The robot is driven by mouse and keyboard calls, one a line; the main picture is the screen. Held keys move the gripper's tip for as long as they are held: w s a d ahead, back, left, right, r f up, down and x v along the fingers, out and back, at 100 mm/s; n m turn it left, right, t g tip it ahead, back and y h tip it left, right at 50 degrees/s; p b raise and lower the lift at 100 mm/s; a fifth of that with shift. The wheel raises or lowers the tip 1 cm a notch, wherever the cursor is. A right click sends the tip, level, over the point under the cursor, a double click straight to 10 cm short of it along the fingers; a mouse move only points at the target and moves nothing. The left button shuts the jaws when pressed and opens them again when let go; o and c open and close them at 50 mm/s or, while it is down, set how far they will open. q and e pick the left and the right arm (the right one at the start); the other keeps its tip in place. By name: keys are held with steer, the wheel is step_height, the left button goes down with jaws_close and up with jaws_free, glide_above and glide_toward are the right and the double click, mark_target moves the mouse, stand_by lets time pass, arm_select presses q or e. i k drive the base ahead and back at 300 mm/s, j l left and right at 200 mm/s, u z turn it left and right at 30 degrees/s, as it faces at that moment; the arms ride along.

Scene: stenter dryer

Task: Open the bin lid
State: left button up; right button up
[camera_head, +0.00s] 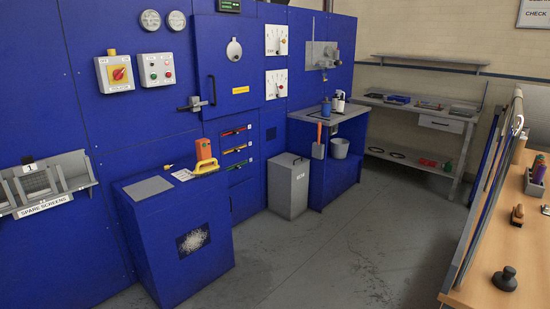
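A grey box-shaped bin (287,190) stands on the floor in the middle of the camera_head view, between the blue machine and a blue bench. The inside of the bin is hidden. Neither of my grippers is in view.
A blue cabinet (165,245) with an orange object and a yellow-handled tool on top stands left of the bin. A dustpan (318,150) and grey bucket (339,148) hang by the blue bench. A wooden bench (490,255) is at right. The middle floor is clear.

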mark_target(288, 160)
steer(key=i, duration=1.5)
steer(key=i+z, duration=0.75)
steer(key=i+j+z, duration=0.2)
steer(key=i+z, duration=0.15)
steer(key=i+l+z, duration=0.1)
steer(key=i, duration=1)
steer(key=i+l+z, duration=0.1)
steer(key=i, duration=1)
